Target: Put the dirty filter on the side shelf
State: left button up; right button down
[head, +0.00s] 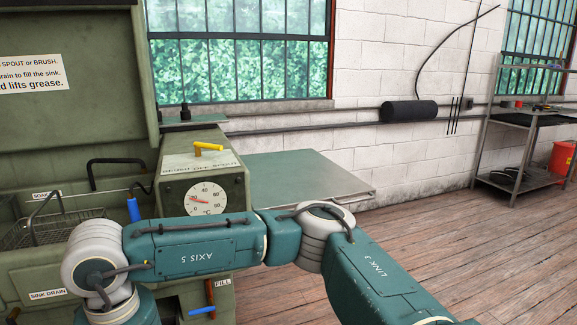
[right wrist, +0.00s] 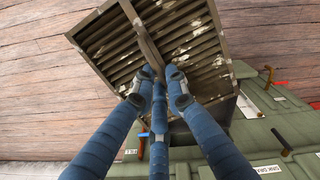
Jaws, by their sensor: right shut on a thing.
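The dirty filter (right wrist: 205,55) fills the upper middle of the right wrist view. It is a tilted, square, slatted panel, dark with pale grease spots. My right gripper (right wrist: 158,80) has its blue fingers closed on the strap-like handle across the filter. The filter is held over the wooden floor and the edge of the green washer. In the head view my right arm crosses in front of the washer, and its gripper and the filter are out of frame. The side shelf (head: 300,178), a flat grey-green top right of the gauge, is bare. My left gripper is not in view.
The green parts washer (head: 205,165) has a raised lid (head: 75,105), a yellow lever, a temperature gauge and a wire basket (head: 60,232) at left. A metal rack (head: 510,120) and a red bin stand far right. The wooden floor between is clear.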

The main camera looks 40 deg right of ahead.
aim_at(302, 182)
jog(key=l+u, duration=0.1)
jog(key=l, duration=0.4)
jog(key=l+u, duration=0.15)
jog(key=l, duration=0.3)
jog(key=l+u, duration=0.1)
jog(key=l, duration=0.4)
jog(key=k+l+u, duration=0.1)
jog(key=l, duration=0.35)
jog(key=k+l+u, duration=0.15)
jog(key=l, duration=0.3)
jog(key=l+u, duration=0.1)
jog(key=l, duration=0.4)
jog(key=k+l+u, duration=0.15)
jog(key=l, duration=0.3)
